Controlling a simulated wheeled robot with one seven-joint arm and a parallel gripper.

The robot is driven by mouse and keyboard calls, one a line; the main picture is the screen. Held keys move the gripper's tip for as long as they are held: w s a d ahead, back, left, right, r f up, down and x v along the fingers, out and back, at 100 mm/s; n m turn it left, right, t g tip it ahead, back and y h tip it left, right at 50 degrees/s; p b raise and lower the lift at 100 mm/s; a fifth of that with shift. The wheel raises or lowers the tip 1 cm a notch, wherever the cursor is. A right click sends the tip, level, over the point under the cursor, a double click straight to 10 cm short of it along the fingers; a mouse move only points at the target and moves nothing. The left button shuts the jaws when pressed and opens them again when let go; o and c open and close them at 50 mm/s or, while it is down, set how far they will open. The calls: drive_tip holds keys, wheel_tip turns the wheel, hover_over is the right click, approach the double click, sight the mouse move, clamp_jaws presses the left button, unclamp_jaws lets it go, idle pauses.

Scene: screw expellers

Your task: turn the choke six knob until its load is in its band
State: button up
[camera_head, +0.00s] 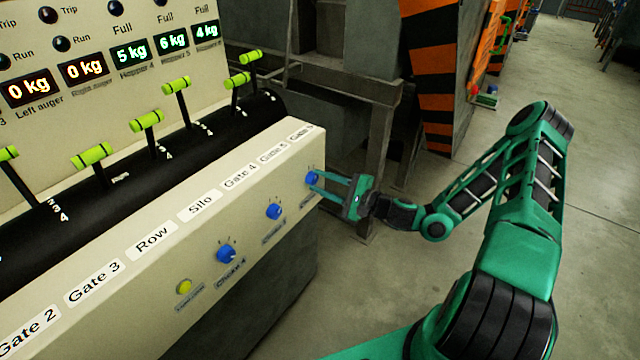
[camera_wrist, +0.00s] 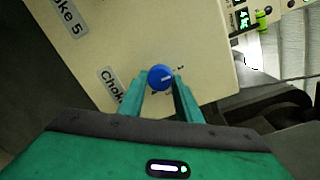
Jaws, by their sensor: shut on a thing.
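The choke six knob (camera_head: 312,178) is a blue dial at the right end of the cream panel front, partly hidden by my fingers in the head view. My gripper (camera_head: 318,182) is at this knob with its two green fingers on either side of it. In the wrist view the knob (camera_wrist: 160,77) shows between the fingertips of my gripper (camera_wrist: 161,92), with a white pointer line on its face. Its label, "Chok…" (camera_wrist: 110,86), is partly hidden by a finger. I cannot tell a load reading for choke six in these views.
Two more blue knobs, one (camera_head: 273,211) and another (camera_head: 226,253), and a yellow button (camera_head: 184,286) sit left on the same panel. Gate levers (camera_head: 146,121) and kg displays (camera_head: 130,54) stand above. A metal frame (camera_head: 378,150) stands behind my gripper. Open floor lies right.

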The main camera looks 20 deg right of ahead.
drive_tip(key=o, duration=1)
drive_tip(key=shift+s, duration=0.1)
drive_tip(key=shift+o, duration=0.2)
drive_tip(key=v, duration=1)
drive_tip(key=shift+s+d, duration=0.2)
drive_tip(key=shift+d, duration=0.1)
